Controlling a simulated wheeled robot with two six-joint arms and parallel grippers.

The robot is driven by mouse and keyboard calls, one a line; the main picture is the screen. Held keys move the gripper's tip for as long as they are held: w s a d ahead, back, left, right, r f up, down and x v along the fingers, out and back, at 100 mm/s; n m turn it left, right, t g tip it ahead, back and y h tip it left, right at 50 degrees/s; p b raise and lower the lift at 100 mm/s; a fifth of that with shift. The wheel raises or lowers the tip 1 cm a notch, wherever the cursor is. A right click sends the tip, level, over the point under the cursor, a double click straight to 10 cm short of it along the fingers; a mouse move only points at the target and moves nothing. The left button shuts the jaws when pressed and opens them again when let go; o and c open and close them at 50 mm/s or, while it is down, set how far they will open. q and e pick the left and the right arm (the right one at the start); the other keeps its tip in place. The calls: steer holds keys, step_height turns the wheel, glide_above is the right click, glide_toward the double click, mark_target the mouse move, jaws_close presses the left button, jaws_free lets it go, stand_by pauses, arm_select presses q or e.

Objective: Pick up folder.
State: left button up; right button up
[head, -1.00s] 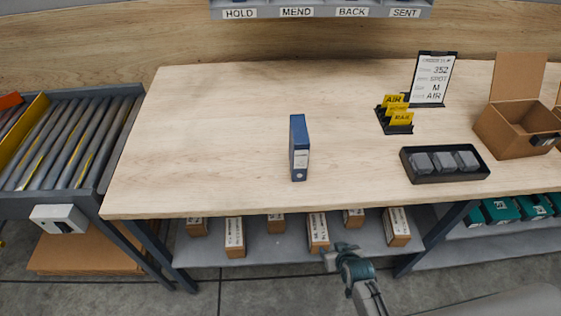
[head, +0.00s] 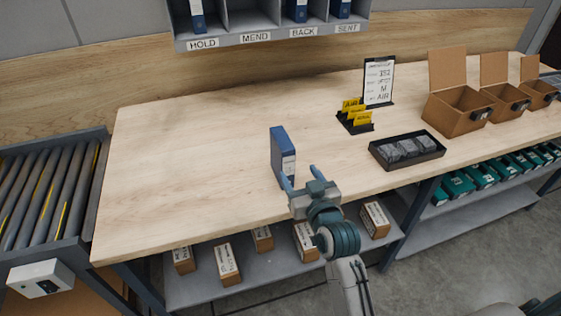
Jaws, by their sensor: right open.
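A blue folder (head: 281,152) with a white spine label stands upright on the wooden table (head: 190,160), near its front edge. My right gripper (head: 299,176) is open at the folder's near end. Its two fingers point toward the folder, one on its left side and one to its right. The near lower end of the folder is partly hidden by the gripper, and I cannot tell whether the fingers touch it. My left gripper is not in view.
A black tray of grey blocks (head: 436,150), yellow cards (head: 352,106) and an order sign (head: 379,82) stand to the right. Open cardboard boxes (head: 455,118) are further right. A labelled shelf (head: 270,36) holding blue folders is behind. The table's left is clear.

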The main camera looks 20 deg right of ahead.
mark_target(284, 141)
steer(key=shift+t, duration=0.4)
steer(key=w, duration=0.1)
steer(key=w+r+p, duration=0.1)
steer(key=w, duration=0.1)
steer(key=w+r, duration=0.1)
steer(key=w, duration=0.1)
steer(key=shift+w+a+r, duration=0.15)
steer(key=shift+a+r, duration=0.05)
steer(key=shift+a, duration=0.05)
steer(key=shift+w+f+p, duration=0.1)
steer(key=shift+w+p, duration=0.2)
steer(key=shift+w, duration=0.05)
steer(key=shift+w+a+p, duration=0.1)
steer(key=shift+w+p, duration=0.35)
steer(key=shift+w, duration=0.15)
steer(key=w+p, duration=0.1)
steer(key=w, duration=0.2)
steer(key=shift+w+a, duration=0.1)
steer(key=shift+w, duration=0.05)
steer(key=shift+w+f, duration=0.2)
steer(key=shift+w, duration=0.2)
steer(key=shift+s, duration=0.15)
steer(key=shift+c, duration=0.2)
jaws_close()
